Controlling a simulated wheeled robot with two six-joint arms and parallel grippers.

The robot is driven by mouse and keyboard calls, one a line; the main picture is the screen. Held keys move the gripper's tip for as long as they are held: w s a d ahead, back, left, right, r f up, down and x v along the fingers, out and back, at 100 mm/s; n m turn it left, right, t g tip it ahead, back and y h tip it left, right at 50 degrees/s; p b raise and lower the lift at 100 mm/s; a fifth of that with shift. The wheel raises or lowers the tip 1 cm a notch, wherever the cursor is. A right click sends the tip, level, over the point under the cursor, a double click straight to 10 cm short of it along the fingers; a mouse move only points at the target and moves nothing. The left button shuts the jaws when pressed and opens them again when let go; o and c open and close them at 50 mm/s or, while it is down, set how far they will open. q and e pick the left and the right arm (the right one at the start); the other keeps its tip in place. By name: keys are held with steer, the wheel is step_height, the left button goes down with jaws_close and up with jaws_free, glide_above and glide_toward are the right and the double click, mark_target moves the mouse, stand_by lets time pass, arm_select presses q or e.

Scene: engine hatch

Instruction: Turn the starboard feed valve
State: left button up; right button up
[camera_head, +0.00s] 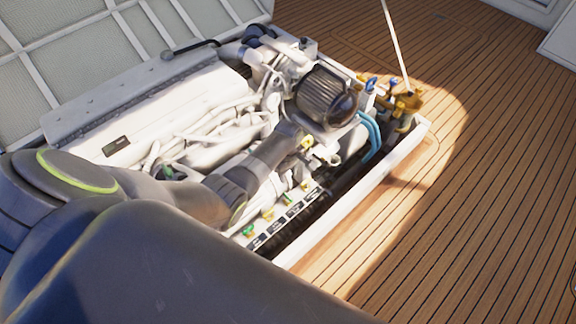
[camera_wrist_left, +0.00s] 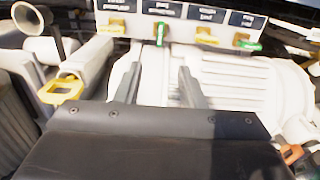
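A strip with dark labels (camera_head: 295,211) and small green and yellow valve handles runs along the engine's near right side. In the left wrist view the strip crosses the top, with a green handle (camera_wrist_left: 161,33), yellow handles (camera_wrist_left: 207,37) and another green handle (camera_wrist_left: 243,42). Its labels appear upside down and too small to read, so I cannot tell which is the starboard feed valve. My left gripper (camera_wrist_left: 160,70) is open and empty, its fingers apart below the strip. In the head view my left arm reaches over the engine; its fingertips cannot be made out. My right gripper is not seen.
A white engine (camera_head: 170,110) fills the hatch. A dark ribbed cylinder (camera_head: 328,95) and blue hoses (camera_head: 371,135) stand toward its far end. A white hatch edge (camera_head: 360,190) borders the wooden deck (camera_head: 480,190), which is clear. A yellow loop handle (camera_wrist_left: 62,92) lies left of my gripper.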

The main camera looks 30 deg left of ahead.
arm_select(q)
steer(key=shift+r, duration=1.05)
